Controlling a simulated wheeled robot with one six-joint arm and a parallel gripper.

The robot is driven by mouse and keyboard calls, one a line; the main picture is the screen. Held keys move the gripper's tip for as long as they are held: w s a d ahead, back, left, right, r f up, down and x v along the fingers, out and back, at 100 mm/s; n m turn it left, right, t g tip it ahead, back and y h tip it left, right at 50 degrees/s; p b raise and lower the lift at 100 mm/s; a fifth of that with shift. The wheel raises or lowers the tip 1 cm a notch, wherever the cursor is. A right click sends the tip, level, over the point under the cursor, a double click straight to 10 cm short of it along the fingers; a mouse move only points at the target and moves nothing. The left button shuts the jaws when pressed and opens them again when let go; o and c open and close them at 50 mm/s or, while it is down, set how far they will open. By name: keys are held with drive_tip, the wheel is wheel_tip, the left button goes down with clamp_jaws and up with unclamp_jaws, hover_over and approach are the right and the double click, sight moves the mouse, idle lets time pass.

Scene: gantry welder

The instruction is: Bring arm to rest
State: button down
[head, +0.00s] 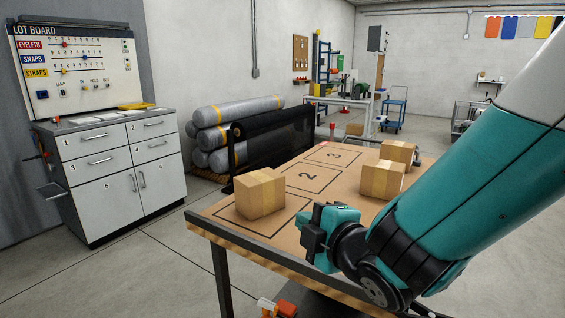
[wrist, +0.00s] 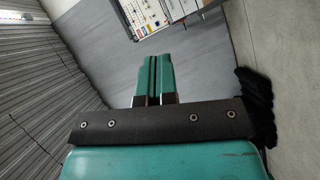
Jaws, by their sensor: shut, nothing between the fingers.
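My teal arm reaches in from the right of the head view, over the near right part of the wooden table (head: 285,240). My gripper (head: 309,232) is beside the near carton, at the table's front side. In the wrist view my gripper (wrist: 154,75) shows its two teal fingers together with nothing between them. It points toward the grey wall and the lot board (wrist: 150,12). A cardboard carton (head: 260,192) sits on the nearest marked square, left of my gripper, apart from it as far as I can tell.
Two more cartons (head: 382,179) (head: 399,153) stand at the table's right side, behind my arm. Squares 2 (head: 310,177) and 3 (head: 333,156) are empty. A drawer cabinet (head: 115,175) stands at the left, with rolls (head: 235,112) behind. The floor between cabinet and table is clear.

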drive_tip(key=s+d+f+m+g+h+b, duration=0.3)
drive_tip(key=s+d+f+m+g+b, duration=0.25)
drive_tip(key=m, duration=0.35)
drive_tip(key=s+d+f+m+g+b, duration=0.1)
drive_tip(key=s+d+m+g+b, duration=0.2)
drive_tip(key=s, duration=0.5)
drive_tip(key=s+d+f+m+g, duration=0.2)
drive_tip(key=s+g, duration=0.3)
drive_tip(key=s, duration=0.4)
wheel_tip(320, 180, up, 14)
drive_tip(key=p, duration=1.3)
drive_tip(key=shift+f+h, duration=0.25)
drive_tip(key=shift+h, duration=0.15)
drive_tip(key=shift+a+g, duration=0.1)
drive_tip(key=shift+g, duration=0.15)
